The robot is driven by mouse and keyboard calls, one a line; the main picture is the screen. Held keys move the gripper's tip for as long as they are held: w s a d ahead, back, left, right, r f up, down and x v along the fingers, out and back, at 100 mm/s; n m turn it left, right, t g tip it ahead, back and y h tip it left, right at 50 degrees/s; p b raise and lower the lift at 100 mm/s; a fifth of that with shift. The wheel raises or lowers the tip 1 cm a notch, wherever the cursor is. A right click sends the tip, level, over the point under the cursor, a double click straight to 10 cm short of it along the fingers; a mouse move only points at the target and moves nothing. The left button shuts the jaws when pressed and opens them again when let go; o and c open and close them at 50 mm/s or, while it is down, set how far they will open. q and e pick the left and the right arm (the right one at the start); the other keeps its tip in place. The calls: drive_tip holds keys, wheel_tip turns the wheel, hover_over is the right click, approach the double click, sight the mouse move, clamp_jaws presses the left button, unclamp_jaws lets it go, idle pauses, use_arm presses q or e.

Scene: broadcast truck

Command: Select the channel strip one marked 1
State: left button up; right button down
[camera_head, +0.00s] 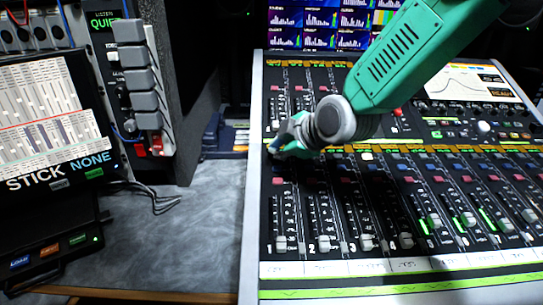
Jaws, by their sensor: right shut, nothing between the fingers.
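The mixing console (249,220) fills the right side of the head view. Its leftmost lower channel strip, strip one (281,220), has a light fader cap (281,243) near the bottom. Strips to its right carry small white numbers such as 2 and 3. My right gripper (283,146), on a green and grey arm from the upper right, is shut and empty. It is over the top end of strip one and hides the buttons there. I cannot tell whether it touches the panel. My left gripper is out of view.
A tilted fader screen (45,110) reading STICK NONE stands at left, beside a rack of grey blocks (141,85). A small box with lit buttons (50,250) sits below. Meter screens (315,25) are behind the console. The grey desk (170,235) between is mostly clear.

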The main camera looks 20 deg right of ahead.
drive_tip(key=shift+d+f, duration=0.15)
drive_tip(key=shift+d, duration=0.4)
drive_tip(key=shift+d+f, duration=0.2)
drive_tip(key=shift+d, duration=0.25)
drive_tip(key=shift+a+f, duration=0.1)
drive_tip(key=shift+a, duration=0.65)
drive_tip(key=shift+d, duration=0.5)
drive_tip(key=shift+a+r+p, duration=0.55)
drive_tip(key=shift+a+r, duration=0.05)
drive_tip(key=shift+r, duration=0.1)
drive_tip(key=shift+a+r, duration=0.15)
drive_tip(key=shift+a, duration=0.05)
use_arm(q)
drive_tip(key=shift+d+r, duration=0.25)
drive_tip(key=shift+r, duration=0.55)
use_arm(e)
drive_tip(key=shift+a, duration=0.15)
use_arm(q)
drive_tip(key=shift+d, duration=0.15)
use_arm(e)
drive_tip(key=shift+d, duration=0.2)
